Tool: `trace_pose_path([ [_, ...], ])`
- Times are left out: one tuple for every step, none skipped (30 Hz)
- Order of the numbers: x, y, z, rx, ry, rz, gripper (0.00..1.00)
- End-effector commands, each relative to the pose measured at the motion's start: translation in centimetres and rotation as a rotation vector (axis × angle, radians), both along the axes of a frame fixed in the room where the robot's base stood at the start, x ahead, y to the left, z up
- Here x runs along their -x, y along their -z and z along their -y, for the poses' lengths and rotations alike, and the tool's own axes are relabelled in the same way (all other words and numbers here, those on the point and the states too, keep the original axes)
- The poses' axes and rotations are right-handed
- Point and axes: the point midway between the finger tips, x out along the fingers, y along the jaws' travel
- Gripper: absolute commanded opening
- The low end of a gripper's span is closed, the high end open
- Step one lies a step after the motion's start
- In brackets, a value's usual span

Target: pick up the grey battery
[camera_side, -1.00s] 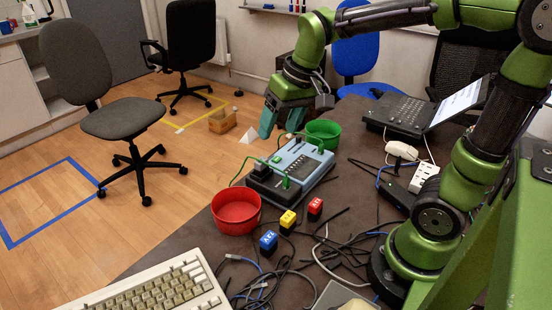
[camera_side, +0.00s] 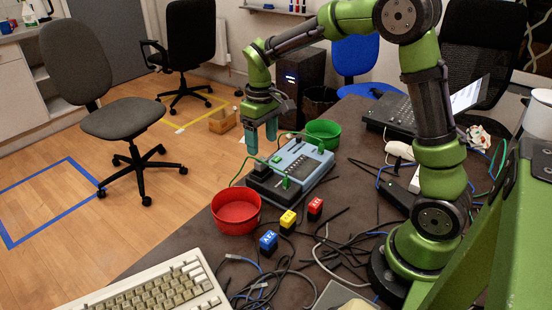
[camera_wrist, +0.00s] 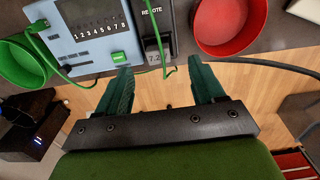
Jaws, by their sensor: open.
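A dark grey block marked 7.2 (camera_wrist: 154,48), apparently the grey battery, sits at the end of the blue-grey device (camera_wrist: 88,38) in the wrist view. A green cable passes over it. In the side view, a dark block (camera_side: 261,170) at the device's near left end appears to be the same one. My gripper (camera_side: 261,146) is open and empty, with its teal fingers pointing down just above that end. In the wrist view, the block lies ahead of the gap between my fingertips (camera_wrist: 162,68), apart from them.
A red bowl (camera_side: 236,211) stands close by at the near left, and a green bowl (camera_side: 323,133) behind the device. Blue (camera_side: 268,242), yellow (camera_side: 287,221) and red (camera_side: 315,208) blocks stand in front. Loose cables clutter the table (camera_side: 355,180); its edge is near the device.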

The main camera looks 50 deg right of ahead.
Motion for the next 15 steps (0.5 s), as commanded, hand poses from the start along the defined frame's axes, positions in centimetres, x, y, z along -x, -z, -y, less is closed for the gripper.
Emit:
trace_pose_path([
  [0.0, 0.9, 0.0, -0.001, -0.001, -0.003, 0.68],
  [0.0, 1.3, 0.0, -0.001, -0.001, -0.003, 0.68],
  [0.0, 1.7, 0.0, 0.000, -0.001, -0.002, 0.68],
  [0.0, 2.0, 0.0, 0.000, 0.000, -0.002, 0.68],
  [0.0, 2.2, 0.0, 0.000, 0.000, -0.002, 0.68],
  [0.0, 2.4, 0.0, -0.001, 0.001, 0.000, 0.68],
  [0.0, 2.6, 0.0, -0.001, 0.001, 0.000, 0.68],
  [-0.1, 2.7, 0.0, -0.001, 0.001, 0.000, 0.68],
  [-0.1, 3.0, 0.1, -0.001, 0.001, -0.001, 0.68],
  [-0.2, 3.3, 0.1, -0.001, 0.001, -0.001, 0.68],
  [-0.3, 3.7, 0.2, -0.001, 0.001, -0.002, 0.68],
  [-0.4, 4.4, 0.2, -0.001, 0.001, -0.004, 0.68],
  [-0.6, 4.8, 0.3, 0.000, 0.000, -0.003, 0.68],
  [-0.7, 5.3, 0.4, -0.001, 0.001, -0.004, 0.68],
  [-0.8, 5.9, 0.4, -0.001, 0.001, -0.003, 0.68],
])
